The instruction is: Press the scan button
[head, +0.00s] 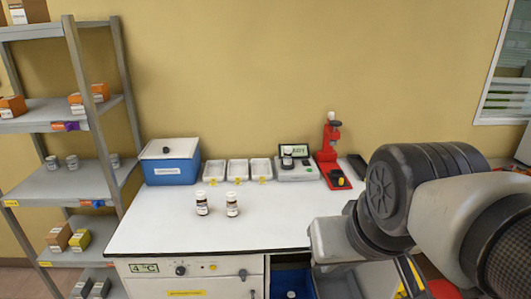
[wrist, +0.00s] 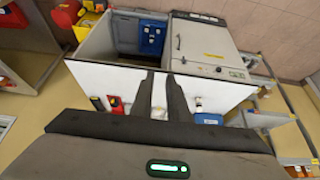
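A small grey device (head: 297,172) with a lit display (head: 293,150) stands at the back of the white bench (head: 260,210). A dark-capped bottle (head: 287,154) is on its top. The scan button is too small to make out for certain. In the head view my arm fills the lower right, and the fingertips cannot be made out.
Two bottles (head: 201,204) (head: 232,205) stand mid-bench. Several white trays (head: 237,169) and a blue cooler (head: 171,163) line the back left. A shelf rack (head: 70,112) stands at the left. The bench's front middle is clear.

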